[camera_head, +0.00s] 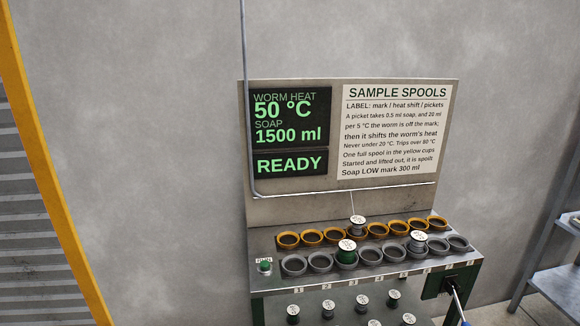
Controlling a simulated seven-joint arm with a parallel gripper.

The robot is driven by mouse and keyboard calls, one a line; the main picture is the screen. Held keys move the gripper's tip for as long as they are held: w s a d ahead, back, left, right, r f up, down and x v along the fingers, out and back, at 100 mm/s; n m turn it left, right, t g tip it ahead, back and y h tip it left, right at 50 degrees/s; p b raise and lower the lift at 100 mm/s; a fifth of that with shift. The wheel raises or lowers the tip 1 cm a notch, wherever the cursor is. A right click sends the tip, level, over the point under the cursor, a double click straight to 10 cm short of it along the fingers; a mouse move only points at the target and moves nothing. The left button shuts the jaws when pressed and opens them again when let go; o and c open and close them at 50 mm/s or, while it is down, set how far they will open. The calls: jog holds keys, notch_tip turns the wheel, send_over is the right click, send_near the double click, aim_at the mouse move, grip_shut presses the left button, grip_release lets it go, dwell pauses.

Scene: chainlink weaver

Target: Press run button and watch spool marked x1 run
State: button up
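A green button (265,267) with a small label above it sits at the left end of the machine's top. A pale spool (357,228) stands in the yellow cup row, with a thin strand rising from it to the bar above. A green spool (346,256) and a grey spool (416,246) stand in the grey cup row. Their top marks are too small to read surely, so I cannot tell which is x1. The dark display (290,133) reads worm heat 50 °C, soap 1500 ml, READY. My gripper is not in view.
Several spools (362,306) stand lower at the front. A lever with a blue end (465,322) juts from a dark box at the right. A sample spools notice (396,131) is on the back panel. A shelf rack (555,283) stands at right; a yellow post (50,175) at left.

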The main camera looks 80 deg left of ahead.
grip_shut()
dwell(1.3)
